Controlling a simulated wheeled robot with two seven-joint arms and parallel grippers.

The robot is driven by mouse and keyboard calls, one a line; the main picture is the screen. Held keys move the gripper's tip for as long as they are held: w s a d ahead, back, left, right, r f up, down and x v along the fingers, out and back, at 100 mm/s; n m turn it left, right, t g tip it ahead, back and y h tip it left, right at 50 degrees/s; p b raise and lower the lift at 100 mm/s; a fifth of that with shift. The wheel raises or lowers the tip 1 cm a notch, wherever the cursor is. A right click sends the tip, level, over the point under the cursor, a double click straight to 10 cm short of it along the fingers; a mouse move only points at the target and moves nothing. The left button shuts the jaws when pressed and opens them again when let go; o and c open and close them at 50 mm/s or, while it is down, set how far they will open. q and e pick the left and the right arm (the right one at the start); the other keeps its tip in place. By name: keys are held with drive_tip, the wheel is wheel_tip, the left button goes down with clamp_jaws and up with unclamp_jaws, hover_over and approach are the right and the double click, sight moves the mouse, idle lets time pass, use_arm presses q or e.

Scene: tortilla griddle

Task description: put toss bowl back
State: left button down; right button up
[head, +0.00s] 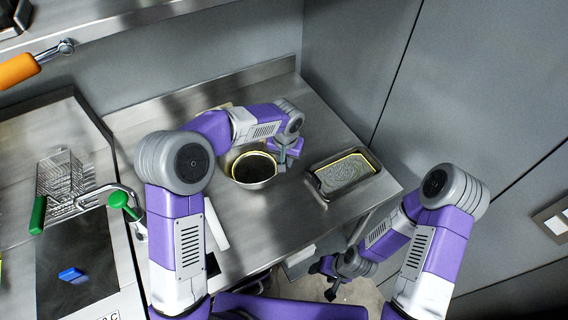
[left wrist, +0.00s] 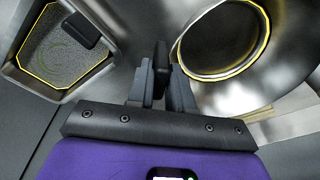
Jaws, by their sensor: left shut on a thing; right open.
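The toss bowl (head: 254,170) is a round metal bowl with a dark inside and a yellow outline at its rim, on the steel counter. My left gripper (head: 284,162) is at the bowl's right side, shut on its edge. In the left wrist view the bowl (left wrist: 222,50) is at the upper right, and the gripper's fingers (left wrist: 160,75) meet at its near wall. My right gripper (head: 335,280) is open and empty, low in front of the counter. Whether the bowl touches the counter is hard to tell.
A rectangular metal tray (head: 345,173) with a yellow-outlined inside stands right of the bowl; it also shows in the left wrist view (left wrist: 55,88). Fryer baskets (head: 70,185) with green handles are at the left.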

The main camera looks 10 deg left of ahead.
use_arm(q)
drive_tip(key=shift+f, duration=1.25)
drive_tip(key=c, duration=1)
unclamp_jaws()
drive_tip(key=shift+r, duration=0.25)
drive_tip(key=r, duration=0.4)
drive_tip(key=s+r, duration=0.1)
drive_tip(key=r, duration=0.2)
drive_tip(key=r+p, duration=0.1)
drive_tip(key=r, duration=0.3)
drive_tip(key=shift+s+d+r, duration=0.1)
drive_tip(key=shift+s+r, duration=0.2)
drive_tip(key=shift+s, duration=0.1)
